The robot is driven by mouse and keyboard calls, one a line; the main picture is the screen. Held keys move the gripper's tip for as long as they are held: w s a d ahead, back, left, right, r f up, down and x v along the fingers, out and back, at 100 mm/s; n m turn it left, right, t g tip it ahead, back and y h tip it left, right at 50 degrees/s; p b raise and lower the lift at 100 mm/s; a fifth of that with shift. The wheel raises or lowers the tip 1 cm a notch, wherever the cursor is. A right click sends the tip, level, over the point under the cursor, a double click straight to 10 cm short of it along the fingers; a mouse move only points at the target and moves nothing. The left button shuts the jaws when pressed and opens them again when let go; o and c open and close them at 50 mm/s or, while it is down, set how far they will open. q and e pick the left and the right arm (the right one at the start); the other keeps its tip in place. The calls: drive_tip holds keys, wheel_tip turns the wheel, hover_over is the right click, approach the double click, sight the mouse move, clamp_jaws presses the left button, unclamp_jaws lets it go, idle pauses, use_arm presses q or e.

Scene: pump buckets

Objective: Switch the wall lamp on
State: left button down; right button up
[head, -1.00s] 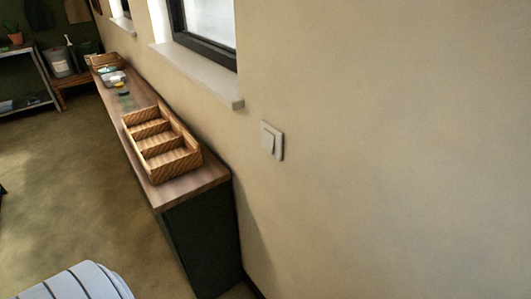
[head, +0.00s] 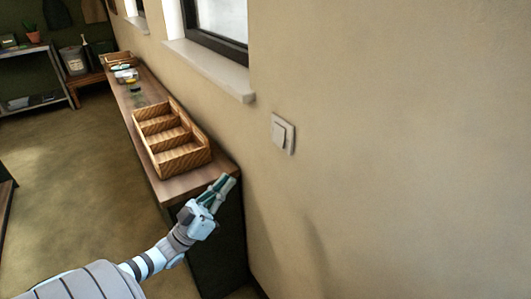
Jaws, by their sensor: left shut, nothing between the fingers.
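A pale square wall switch (head: 283,134) is on the beige wall, right of the window. The wall lamp itself is not in view. My left gripper (head: 228,183) is shut and empty. It shows in front of the near end of the long cabinet, below and to the left of the switch, and apart from it. My right gripper is not in view.
A long cabinet with a wooden top (head: 184,187) runs along the wall and carries a wooden compartment box (head: 172,139). A window sill (head: 210,68) juts out above it. The wall around the switch is bare.

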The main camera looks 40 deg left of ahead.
use_arm(q)
drive_tip(key=shift+a, duration=0.1)
drive_tip(key=p, duration=0.2)
approach(280, 134)
wheel_tip(280, 134, up, 3)
drive_tip(key=w, duration=0.2)
drive_tip(key=w+d, duration=0.1)
drive_tip(key=shift+w+f+b, duration=0.1)
drive_tip(key=shift+w+b, duration=0.2)
drive_tip(key=shift+w, duration=0.1)
drive_tip(key=shift+s, duration=0.1)
